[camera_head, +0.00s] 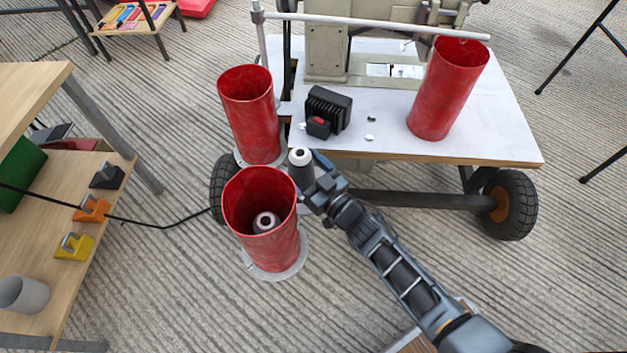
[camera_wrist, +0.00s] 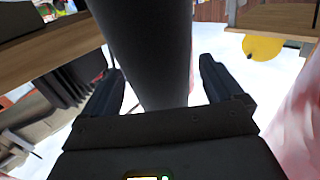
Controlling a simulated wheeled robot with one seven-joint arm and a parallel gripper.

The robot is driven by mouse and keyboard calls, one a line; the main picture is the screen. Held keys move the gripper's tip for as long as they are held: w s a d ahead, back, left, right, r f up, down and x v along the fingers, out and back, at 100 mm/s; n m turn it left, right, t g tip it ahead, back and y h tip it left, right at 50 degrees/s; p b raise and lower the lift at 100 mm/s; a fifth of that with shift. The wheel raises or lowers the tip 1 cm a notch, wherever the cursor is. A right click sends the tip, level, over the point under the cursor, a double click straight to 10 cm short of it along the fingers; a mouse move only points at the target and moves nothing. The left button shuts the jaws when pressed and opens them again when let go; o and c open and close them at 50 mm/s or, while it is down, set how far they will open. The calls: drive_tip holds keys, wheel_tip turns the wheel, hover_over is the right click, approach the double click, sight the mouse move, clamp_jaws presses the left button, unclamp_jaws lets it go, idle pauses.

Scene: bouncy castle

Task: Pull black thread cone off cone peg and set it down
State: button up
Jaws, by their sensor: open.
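The black thread cone (camera_head: 301,174), dark with a pale tip, stands roughly upright beside the sewing table's front left edge, to the right of the red tubes. In the wrist view the dark cone (camera_wrist: 150,45) rises between the two fingers, with a finger on each side. My gripper (camera_head: 314,178) is open around it; it also shows in the wrist view (camera_wrist: 160,82). Whether a finger touches the cone I cannot tell. The cone's lower end and its peg are hidden.
A red tube (camera_head: 270,250) stands in front on a pale round base, with a pale-tipped dark piece (camera_head: 265,222) inside. Another red tube (camera_head: 252,125) stands behind it. A third red tube (camera_head: 440,100) is on the white sewing table (camera_head: 490,135). A wooden shelf (camera_head: 40,230) is at left.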

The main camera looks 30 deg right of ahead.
drive_tip(key=shift+w+a, duration=0.2)
drive_tip(key=shift+w, duration=1.15)
drive_tip(key=c, duration=1.2)
